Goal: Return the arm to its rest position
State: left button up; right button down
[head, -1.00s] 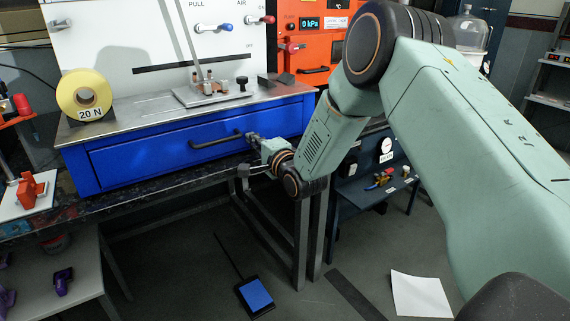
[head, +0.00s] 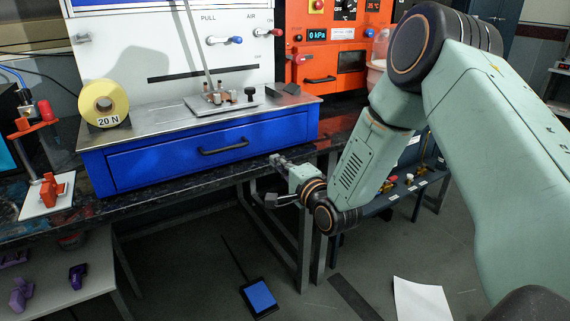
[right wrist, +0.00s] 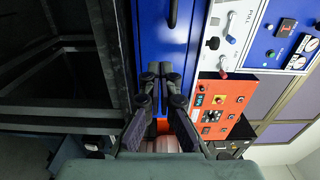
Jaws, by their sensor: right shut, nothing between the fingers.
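My right arm reaches in from the right in the head view. Its gripper (head: 277,178) is beside the front edge of the dark bench, below and to the right of the blue drawer's black handle (head: 223,146). It touches nothing that I can make out. In the right wrist view the gripper's fingers (right wrist: 160,72) are together and empty, with the blue drawer front (right wrist: 165,45) beyond them. The blue drawer (head: 180,155) is closed in its cabinet. My left gripper is not in view.
A yellow roll marked 20 N (head: 104,103) and a small metal fixture (head: 222,100) stand on the cabinet top. An orange machine (head: 330,45) stands behind. A blue-topped pedal (head: 260,296) and a white sheet (head: 422,300) lie on the floor. Floor in front of the bench is mostly open.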

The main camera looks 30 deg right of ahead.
jog(key=s+a+f+n+g, duration=0.3)
jog(key=s+f+n+g, duration=0.25)
jog(key=s+f, duration=0.35)
jog(key=s+a+f+n+g, duration=0.35)
jog(key=s+f+n, duration=0.25)
jog(key=s+f, duration=0.35)
jog(key=s+a+f+n+g, duration=0.1)
jog(key=s+f+g, duration=0.3)
jog(key=s, duration=0.9)
jog(key=s+a+f+n+g+p, duration=0.1)
jog(key=s+f+n+g, duration=0.3)
jog(key=s, duration=0.9)
jog(key=shift+a+f+n+g+h+p, duration=0.25)
jog(key=shift+f+n+g+h+p, duration=0.1)
jog(key=shift+g, duration=0.15)
